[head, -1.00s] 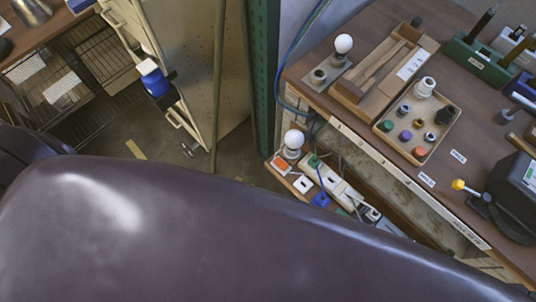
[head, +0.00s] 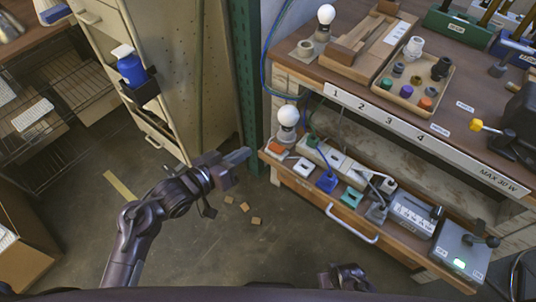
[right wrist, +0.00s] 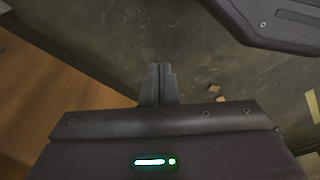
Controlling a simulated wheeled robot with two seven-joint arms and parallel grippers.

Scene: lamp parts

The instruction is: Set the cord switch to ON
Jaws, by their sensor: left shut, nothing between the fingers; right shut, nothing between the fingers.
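I cannot pick out the cord switch for certain. On the lower shelf (head: 330,215) in the head view are small switch-like parts: an orange-topped piece (head: 275,147), a white square plate (head: 302,168), a blue piece (head: 327,181) and a green piece (head: 351,197). Their settings are too small to read. A lamp with a white bulb (head: 288,117) stands beside them. My left gripper (head: 240,158) is shut and empty, left of the shelf and apart from these parts. My right gripper (right wrist: 158,72) is shut and empty above the floor in the right wrist view.
A grey box with a green light (head: 463,260) sits at the shelf's right end. The bench above holds a tray (head: 415,107) of small parts and a second bulb (head: 326,14). A drawer handle (head: 352,225) sticks out. Several small blocks (head: 256,221) lie on the floor.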

